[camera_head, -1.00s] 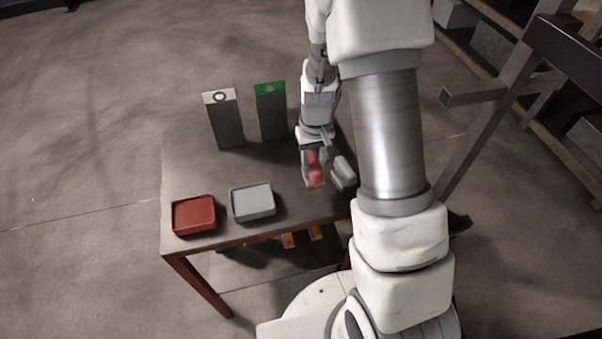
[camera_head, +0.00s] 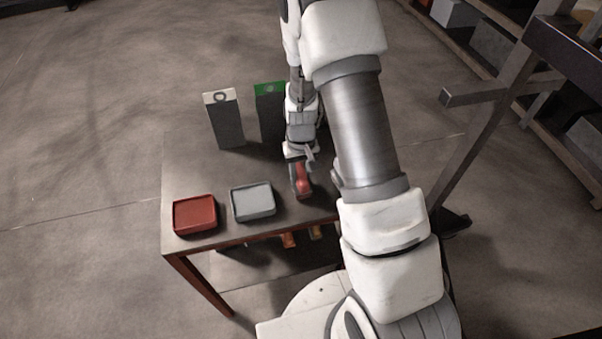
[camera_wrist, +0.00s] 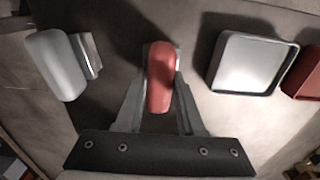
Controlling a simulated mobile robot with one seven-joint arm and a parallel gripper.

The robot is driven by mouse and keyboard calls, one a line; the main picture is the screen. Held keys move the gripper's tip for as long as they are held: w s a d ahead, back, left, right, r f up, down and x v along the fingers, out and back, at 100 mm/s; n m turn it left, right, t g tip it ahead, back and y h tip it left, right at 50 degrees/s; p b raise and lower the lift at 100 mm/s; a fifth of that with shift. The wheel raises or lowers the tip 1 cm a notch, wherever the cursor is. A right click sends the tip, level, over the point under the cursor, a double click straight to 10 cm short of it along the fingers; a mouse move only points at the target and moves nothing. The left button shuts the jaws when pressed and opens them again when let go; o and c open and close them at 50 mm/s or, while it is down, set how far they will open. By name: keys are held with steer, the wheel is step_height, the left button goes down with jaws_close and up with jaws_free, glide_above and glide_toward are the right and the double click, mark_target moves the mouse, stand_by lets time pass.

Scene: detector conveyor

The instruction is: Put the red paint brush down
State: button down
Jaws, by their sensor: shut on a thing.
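The red paint brush (camera_wrist: 160,78) is between the two fingers of my gripper (camera_wrist: 160,98) in the wrist view. My gripper is shut on it. In the head view the red brush (camera_head: 303,184) hangs under my gripper (camera_head: 300,176), over the right front part of the table (camera_head: 200,160). I cannot tell whether the brush touches the table top. In the wrist view a grey paint brush (camera_wrist: 58,66) lies to the left of my gripper, apart from it.
A grey tray (camera_head: 253,202) and a red tray (camera_head: 194,214) stand at the table's front left. A white-topped block (camera_head: 225,122) and a green-topped block (camera_head: 268,112) stand behind them. Bare table lies between blocks and trays. A dark metal frame (camera_head: 490,120) stands at right.

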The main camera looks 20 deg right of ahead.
steer(key=shift+f, duration=0.25)
steer(key=c, duration=0.5)
jaws_free()
steer(key=shift+r, duration=0.1)
steer(key=shift+r+p, duration=0.15)
steer(key=shift+p, duration=0.15)
step_height(320, 180, up, 17)
steer(key=b, duration=0.1)
steer(key=s+r+t, duration=0.2)
steer(key=s+r, duration=0.5)
steer(key=r, duration=0.4)
steer(key=s+r+t, duration=0.1)
steer(key=s+r, duration=0.1)
steer(key=s, duration=0.2)
steer(key=s+r+t, duration=0.1)
steer(key=s, duration=0.3)
steer(key=s+r+t, duration=0.1)
steer(key=s+r, duration=0.1)
steer(key=s, duration=0.3)
steer(key=shift+s+r+t, duration=0.1)
steer(key=shift+r+t, duration=0.2)
